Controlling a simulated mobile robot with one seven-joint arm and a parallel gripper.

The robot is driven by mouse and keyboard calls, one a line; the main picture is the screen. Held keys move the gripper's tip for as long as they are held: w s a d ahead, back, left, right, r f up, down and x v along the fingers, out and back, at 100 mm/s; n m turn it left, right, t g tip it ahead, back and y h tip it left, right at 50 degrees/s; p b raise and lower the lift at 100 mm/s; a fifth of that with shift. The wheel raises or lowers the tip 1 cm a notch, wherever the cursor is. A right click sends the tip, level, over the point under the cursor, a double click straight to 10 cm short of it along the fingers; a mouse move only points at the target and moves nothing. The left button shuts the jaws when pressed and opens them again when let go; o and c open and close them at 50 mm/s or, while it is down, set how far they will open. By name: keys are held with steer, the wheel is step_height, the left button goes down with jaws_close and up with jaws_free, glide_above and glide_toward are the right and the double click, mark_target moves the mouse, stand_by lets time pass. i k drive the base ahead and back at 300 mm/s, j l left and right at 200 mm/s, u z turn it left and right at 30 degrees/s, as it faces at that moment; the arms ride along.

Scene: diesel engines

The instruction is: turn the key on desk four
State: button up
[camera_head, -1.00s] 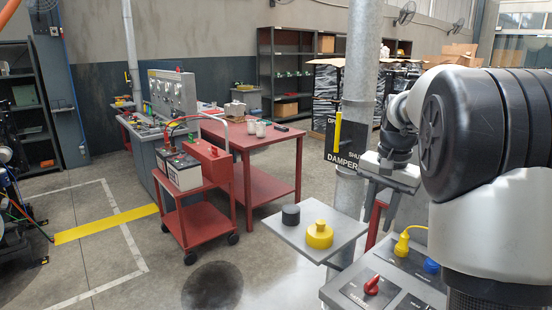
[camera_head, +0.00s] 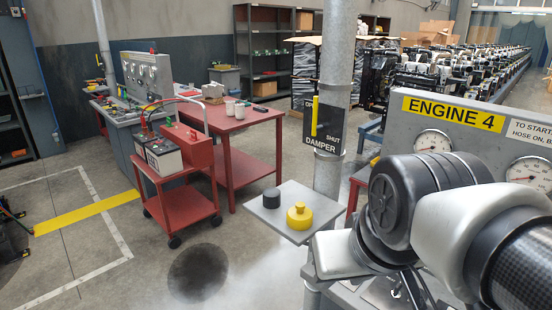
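Desk four is marked by an upright panel (camera_head: 480,135) with a yellow "ENGINE 4" label and round gauges. Its lower control top (camera_head: 355,292) shows only in part, behind and below my arm. I see no key; my arm covers much of the desk top. My arm reaches across the desk from the right. A pale block at its end, probably the body of my gripper (camera_head: 335,255), is over the left edge of the desk. Its fingers are not clear, so I cannot tell whether it is open or shut.
A grey shelf (camera_head: 270,222) beside the desk holds a yellow knobbed piece (camera_head: 299,215) and a black cylinder (camera_head: 271,197). A post (camera_head: 328,180) with a damper sign (camera_head: 323,130) stands behind. A red cart (camera_head: 183,208) is left. Pale haze lies over the floor.

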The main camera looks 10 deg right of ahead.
mark_target(396, 294)
steer(key=z, duration=1)
steer(key=k+l+u, duration=0.25)
steer(key=i+j+z, duration=0.4)
steer(key=k+j, duration=0.05)
steer(key=k, duration=0.05)
